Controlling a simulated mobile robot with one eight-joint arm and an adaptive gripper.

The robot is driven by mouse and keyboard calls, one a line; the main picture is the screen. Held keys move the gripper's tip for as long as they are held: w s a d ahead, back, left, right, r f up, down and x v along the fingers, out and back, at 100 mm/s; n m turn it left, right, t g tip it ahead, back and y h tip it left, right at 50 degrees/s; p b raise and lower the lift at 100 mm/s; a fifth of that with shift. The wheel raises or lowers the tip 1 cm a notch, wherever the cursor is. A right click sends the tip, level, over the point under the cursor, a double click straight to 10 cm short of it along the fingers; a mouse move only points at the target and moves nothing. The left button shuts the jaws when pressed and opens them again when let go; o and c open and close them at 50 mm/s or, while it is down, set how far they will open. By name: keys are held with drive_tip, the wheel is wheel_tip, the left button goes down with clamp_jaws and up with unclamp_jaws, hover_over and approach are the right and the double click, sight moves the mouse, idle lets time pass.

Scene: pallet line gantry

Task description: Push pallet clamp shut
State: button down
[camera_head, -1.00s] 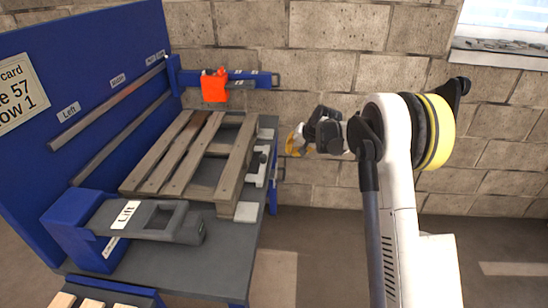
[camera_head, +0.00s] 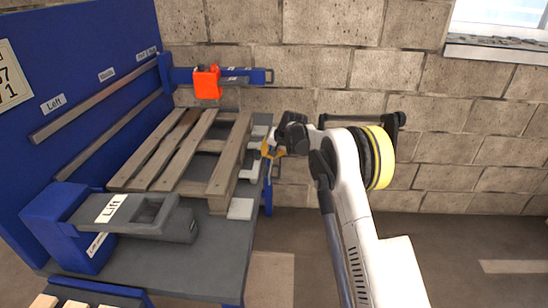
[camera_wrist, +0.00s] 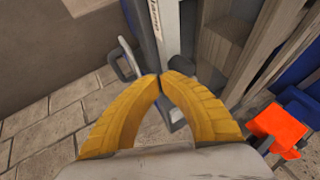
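The wooden pallet (camera_head: 196,150) lies on the grey table. Light clamp parts (camera_head: 250,173) sit along its right edge; I cannot tell for certain whether the clamp is open or shut. In the wrist view a pale labelled bar (camera_wrist: 168,28) and a grey loop handle (camera_wrist: 124,60) lie beyond the fingertips. My gripper (camera_head: 268,150) is at the table's right edge, beside the clamp. In the wrist view its yellow fingers (camera_wrist: 161,80) meet at the tips with nothing visible between them. Whether they touch the clamp is unclear.
A blue beam (camera_head: 240,76) with an orange block (camera_head: 207,83) spans behind the pallet. A blue and grey lift unit (camera_head: 150,215) stands at the front left. A blue panel (camera_head: 80,80) with rails stands at left. A brick wall (camera_head: 440,180) is behind; floor right is clear.

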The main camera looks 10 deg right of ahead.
sight(257, 152)
drive_tip(key=shift+a, duration=0.1)
drive_tip(key=a, duration=0.2)
drive_tip(key=w+a+p, duration=0.1)
drive_tip(key=a, duration=0.1)
drive_tip(key=shift+w+a, duration=0.2)
drive_tip(key=shift+a, duration=0.05)
drive_tip(key=shift+d, duration=0.1)
